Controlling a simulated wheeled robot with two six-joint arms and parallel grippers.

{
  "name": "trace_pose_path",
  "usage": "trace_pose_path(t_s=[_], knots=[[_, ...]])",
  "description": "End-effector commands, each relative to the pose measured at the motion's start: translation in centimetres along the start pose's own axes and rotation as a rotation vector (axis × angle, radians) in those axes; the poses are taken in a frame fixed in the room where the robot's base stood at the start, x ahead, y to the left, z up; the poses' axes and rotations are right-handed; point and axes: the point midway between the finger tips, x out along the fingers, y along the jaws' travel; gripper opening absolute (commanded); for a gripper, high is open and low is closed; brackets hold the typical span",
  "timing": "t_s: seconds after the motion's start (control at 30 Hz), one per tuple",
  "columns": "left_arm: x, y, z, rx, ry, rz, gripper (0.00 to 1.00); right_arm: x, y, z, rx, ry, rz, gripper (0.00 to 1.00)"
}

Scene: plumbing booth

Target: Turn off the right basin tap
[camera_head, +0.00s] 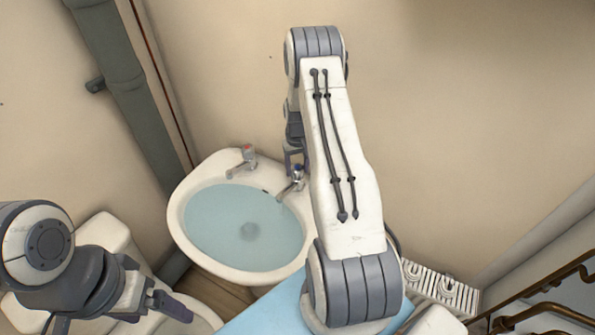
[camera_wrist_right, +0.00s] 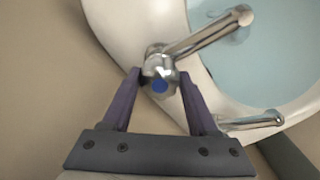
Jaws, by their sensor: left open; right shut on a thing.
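The right basin tap (camera_head: 293,184) is chrome, at the right rim of the white basin (camera_head: 181,232). My right gripper (camera_head: 294,158) comes down on it from above and is partly hidden by my arm. In the right wrist view, the fingers of my right gripper (camera_wrist_right: 160,78) sit on both sides of the blue-marked tap head (camera_wrist_right: 159,86), shut on it. The tap's spout (camera_wrist_right: 208,35) points over the water. I cannot tell whether water is running from it. My left gripper (camera_head: 168,304) is open and empty at lower left, away from the basin.
The red-marked left tap (camera_head: 245,160) stands on the basin's back rim. The basin holds bluish water (camera_head: 225,215). A grey pipe (camera_head: 128,95) runs down the left wall. A white radiator (camera_head: 440,290) and brown metal railing (camera_head: 550,290) are at lower right.

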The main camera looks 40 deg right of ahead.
Motion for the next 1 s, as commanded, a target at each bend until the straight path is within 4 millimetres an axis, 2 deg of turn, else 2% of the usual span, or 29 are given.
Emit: trace_pose_path(t_s=[0.3,1.0], knots=[[1.7,-0.1,0.1,0.001,0.0,0.0,0.9,0.1,0.0,-0.1,0.301,0.003,0.0,0.04],[3.9,-0.3,0.2,0.002,0.0,0.0,0.9,0.0,-0.1,-0.2,0.964,0.004,-0.002,0.04]])
